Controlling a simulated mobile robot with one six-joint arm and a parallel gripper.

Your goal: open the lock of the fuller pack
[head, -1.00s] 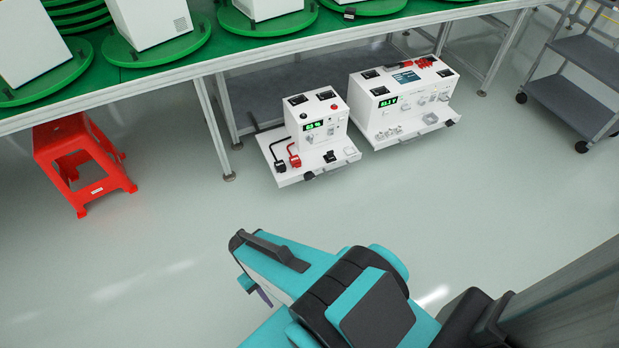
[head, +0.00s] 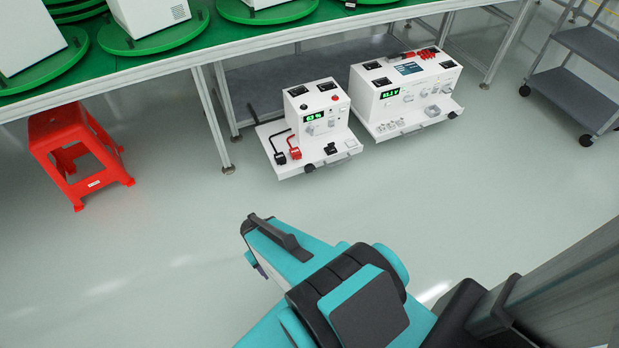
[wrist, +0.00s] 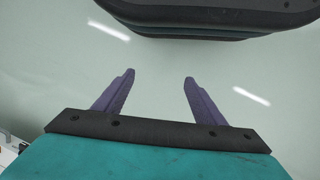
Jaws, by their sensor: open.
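Two white packs sit on white trays on the floor at the workbench's front edge in the head view. The smaller left pack (head: 296,106) has a green lit display (head: 314,117), and black and red plugs on its tray. The larger right pack (head: 374,106) also has a green display (head: 390,93), with red parts on top. The digits are too small to read surely, and I cannot make out a lock on either. My gripper (wrist: 158,76) is open and empty in the wrist view, its purple fingers above bare floor. In the head view it is well in front of the packs, mostly hidden by my arm.
A red stool (head: 68,125) stands on the floor at the left. The green-topped workbench (head: 235,43) runs across the back, with white boxes on green turntables. A grey shelf cart (head: 580,95) stands at the right. The floor between my arm and the packs is clear.

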